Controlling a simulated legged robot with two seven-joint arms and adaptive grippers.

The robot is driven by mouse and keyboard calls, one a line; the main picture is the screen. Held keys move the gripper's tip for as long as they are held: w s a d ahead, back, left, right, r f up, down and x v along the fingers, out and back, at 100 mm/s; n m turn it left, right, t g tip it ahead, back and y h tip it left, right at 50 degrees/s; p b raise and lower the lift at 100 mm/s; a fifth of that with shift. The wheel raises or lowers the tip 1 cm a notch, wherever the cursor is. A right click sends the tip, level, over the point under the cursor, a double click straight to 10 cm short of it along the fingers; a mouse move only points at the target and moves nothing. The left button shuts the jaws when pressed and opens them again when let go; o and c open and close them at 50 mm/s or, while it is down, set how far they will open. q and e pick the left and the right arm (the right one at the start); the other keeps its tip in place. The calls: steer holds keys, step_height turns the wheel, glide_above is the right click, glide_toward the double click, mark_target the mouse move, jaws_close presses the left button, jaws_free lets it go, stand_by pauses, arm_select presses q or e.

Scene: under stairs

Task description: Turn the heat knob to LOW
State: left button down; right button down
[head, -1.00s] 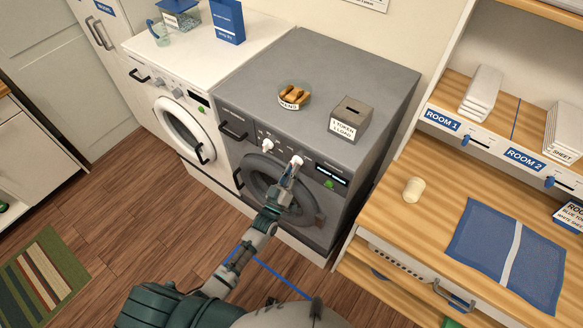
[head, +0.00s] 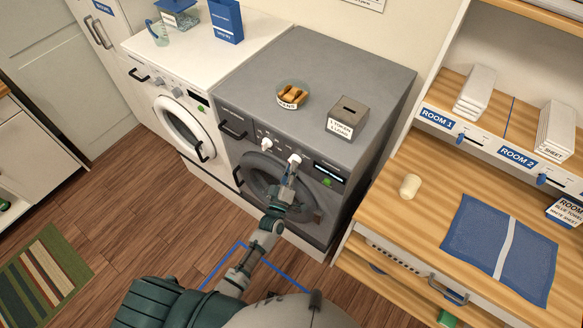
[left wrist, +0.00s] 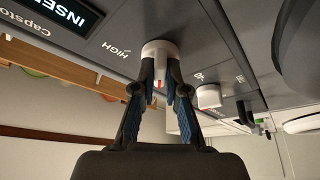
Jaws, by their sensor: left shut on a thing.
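The grey dryer (head: 310,80) stands in the middle of the head view, with two white knobs on its front panel. My left gripper (head: 292,168) is shut on the right knob (head: 295,159). In the left wrist view, both fingers of the left gripper (left wrist: 160,80) press the sides of this white knob (left wrist: 158,48), which has a red mark. The word HIGH (left wrist: 115,49) is printed beside it; no LOW label is readable. The other white knob (head: 266,144) is apart from the fingers and also shows in the wrist view (left wrist: 208,96). My right gripper is out of view.
A bowl of brown pieces (head: 292,95) and a grey token box (head: 347,117) stand on the dryer. A white washer (head: 170,60) is at left. A wooden counter (head: 400,225) at right holds a blue cloth (head: 500,250). The dryer's round door (head: 270,180) is below the knobs.

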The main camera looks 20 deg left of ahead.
arm_select(q)
steer(key=shift+f, duration=0.35)
steer(key=c, duration=1.2)
jaws_free()
steer(key=shift+r, duration=0.15)
steer(key=v, duration=1.2)
